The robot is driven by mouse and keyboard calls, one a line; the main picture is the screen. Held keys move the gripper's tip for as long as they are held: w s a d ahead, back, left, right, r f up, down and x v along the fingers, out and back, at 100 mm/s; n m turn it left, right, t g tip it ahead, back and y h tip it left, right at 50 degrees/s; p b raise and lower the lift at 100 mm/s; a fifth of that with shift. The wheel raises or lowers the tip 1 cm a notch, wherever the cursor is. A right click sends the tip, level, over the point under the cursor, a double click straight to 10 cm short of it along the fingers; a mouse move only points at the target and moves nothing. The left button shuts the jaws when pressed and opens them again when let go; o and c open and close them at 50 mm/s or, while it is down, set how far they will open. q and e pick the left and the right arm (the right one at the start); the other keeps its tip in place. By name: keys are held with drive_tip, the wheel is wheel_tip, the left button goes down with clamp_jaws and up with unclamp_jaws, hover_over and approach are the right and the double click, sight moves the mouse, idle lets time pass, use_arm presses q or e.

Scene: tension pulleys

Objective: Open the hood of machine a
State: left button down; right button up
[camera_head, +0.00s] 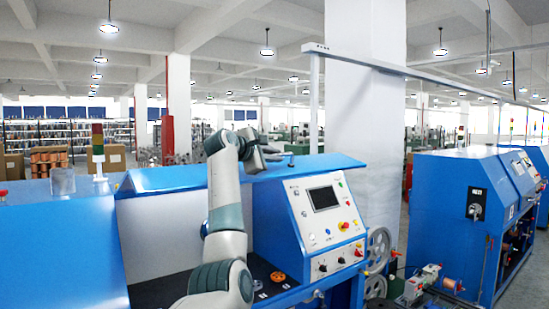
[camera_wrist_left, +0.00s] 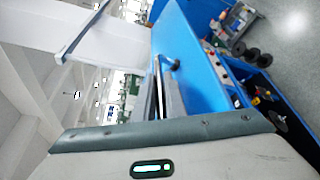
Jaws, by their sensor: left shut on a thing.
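Machine a is the blue machine in front of me, with a slanted white control panel (camera_head: 322,208). Its blue hood (camera_head: 180,178) spans the top, above an open front bay with a pale back wall (camera_head: 160,235). My left arm rises in front of the bay and bends over the hood. My left gripper (camera_head: 274,154) is at the hood's top, shut on its dark handle; the exact contact is hard to see. In the left wrist view the handle (camera_wrist_left: 171,64) stands out beside the blue hood surface (camera_wrist_left: 186,55), close to the gripper fingers (camera_wrist_left: 158,92). My right gripper is out of view.
A second blue machine (camera_head: 450,195) stands to the right across an aisle. A white pillar (camera_head: 362,130) rises behind machine a. Pulley wheels (camera_head: 379,250) are at the machine's right side. A signal lamp (camera_head: 98,145) stands at the left.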

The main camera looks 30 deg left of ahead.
use_arm(q)
drive_tip(key=c, duration=1.8)
unclamp_jaws()
drive_tip(key=shift+f, duration=0.1)
drive_tip(key=shift+s+b, duration=0.45)
drive_tip(key=shift+b, duration=0.05)
drive_tip(key=s+r+b, duration=0.1)
drive_tip(key=s+b, duration=0.2)
drive_tip(key=s, duration=0.2)
drive_tip(key=s+r+b, duration=0.1)
drive_tip(key=s+b, duration=0.2)
drive_tip(key=s, duration=0.2)
drive_tip(key=s+r+b, duration=0.1)
drive_tip(key=s+b, duration=0.2)
drive_tip(key=s, duration=0.3)
drive_tip(key=shift+s+a+r, duration=0.1)
drive_tip(key=shift+a+r, duration=0.1)
drive_tip(key=shift+a, duration=0.15)
drive_tip(key=shift+f, duration=0.1)
